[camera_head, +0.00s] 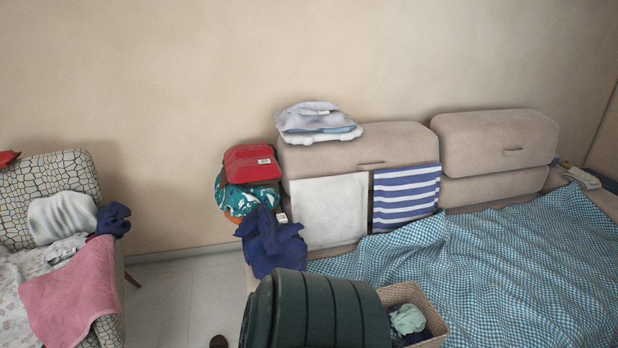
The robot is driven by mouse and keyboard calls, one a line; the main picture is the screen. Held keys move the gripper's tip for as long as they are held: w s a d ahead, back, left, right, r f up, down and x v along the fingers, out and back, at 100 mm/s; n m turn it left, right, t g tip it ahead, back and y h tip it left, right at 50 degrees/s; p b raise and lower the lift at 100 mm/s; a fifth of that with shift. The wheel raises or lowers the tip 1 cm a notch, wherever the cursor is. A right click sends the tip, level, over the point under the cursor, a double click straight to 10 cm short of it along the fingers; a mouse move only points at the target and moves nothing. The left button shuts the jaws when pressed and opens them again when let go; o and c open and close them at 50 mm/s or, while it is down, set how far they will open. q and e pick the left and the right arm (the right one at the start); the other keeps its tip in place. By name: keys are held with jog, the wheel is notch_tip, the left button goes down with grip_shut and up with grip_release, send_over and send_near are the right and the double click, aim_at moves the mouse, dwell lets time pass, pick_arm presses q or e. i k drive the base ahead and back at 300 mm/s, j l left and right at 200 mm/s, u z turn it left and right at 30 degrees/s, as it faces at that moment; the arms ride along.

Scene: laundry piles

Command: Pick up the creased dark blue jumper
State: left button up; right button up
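A creased dark blue garment (270,243), which looks like the jumper, lies crumpled at the left end of the sofa. It drapes below a stack of folded clothes, and its lower part is partly hidden behind a dark green ribbed object. A second, smaller dark blue garment (113,219) is bunched on the patterned armchair at the left. I cannot tell for certain which one is the jumper. Neither of my grippers is in view.
The green ribbed object (318,312) and a wicker basket (432,325) with clothes stand in front of the sofa. A red folded item (251,164) tops the stack.

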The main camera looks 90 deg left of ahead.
aim_at(269, 241)
jog(key=k+j+u, duration=0.15)
jog(key=j+u, duration=0.15)
jog(key=k+j+u, duration=0.15)
jog(key=j+u, duration=0.45)
jog(key=k+j+u, duration=0.1)
jog(key=j+u, duration=0.15)
jog(key=j, duration=0.25)
